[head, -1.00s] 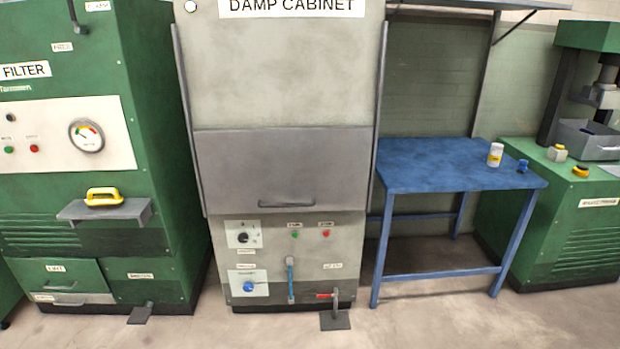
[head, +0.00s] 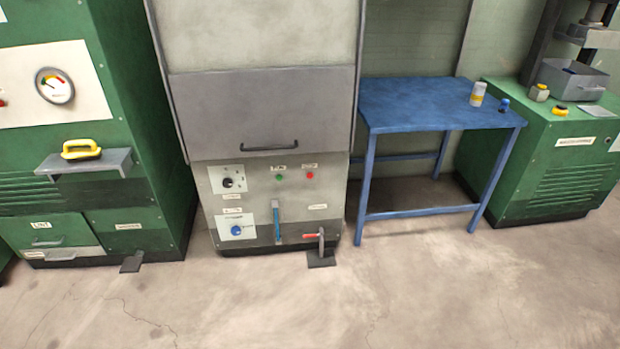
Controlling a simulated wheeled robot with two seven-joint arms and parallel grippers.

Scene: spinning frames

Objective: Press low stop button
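A small red button (head: 310,175) sits low on the front of the grey damp cabinet (head: 262,105), under a small label too blurred to read for sure. A green button (head: 279,177) is just left of it, also under a label. Another red button shows only partly at the left edge of the head view, on the white panel of the green filter machine. Neither of my grippers is in view.
A black knob (head: 228,183), a blue knob (head: 236,230), a blue lever (head: 275,220) and a red-handled valve (head: 314,236) surround the buttons. A blue table (head: 425,103) stands right of the cabinet. The floor (head: 300,300) in front is clear.

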